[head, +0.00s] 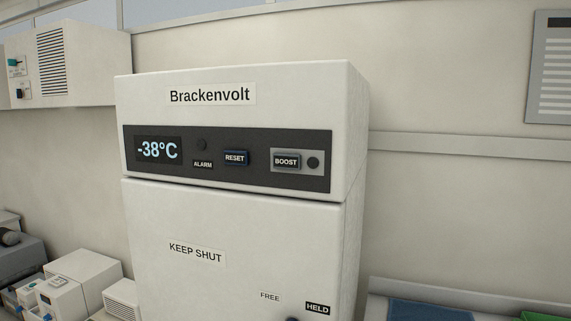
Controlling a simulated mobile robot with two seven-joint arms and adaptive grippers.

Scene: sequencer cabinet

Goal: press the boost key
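The boost key (286,161) is a dark blue-grey key with a white BOOST label. It sits on a grey plate (305,171) at the right of the black control panel (262,182), with a round dark spot (313,163) right of it. The panel is on the upper front of a white cabinet labelled Brackenvolt (240,75). The display (158,149) reads -38°C. A dark blue reset key (236,158) is left of the boost key, and a dark round lamp (202,145) is above the ALARM label. Neither gripper is in view.
The cabinet door (160,220) says KEEP SHUT, with FREE and HELD labels low down. Small white machines (75,285) stand at the lower left. A white box (85,70) with a vent hangs upper left. The space before the panel is clear.

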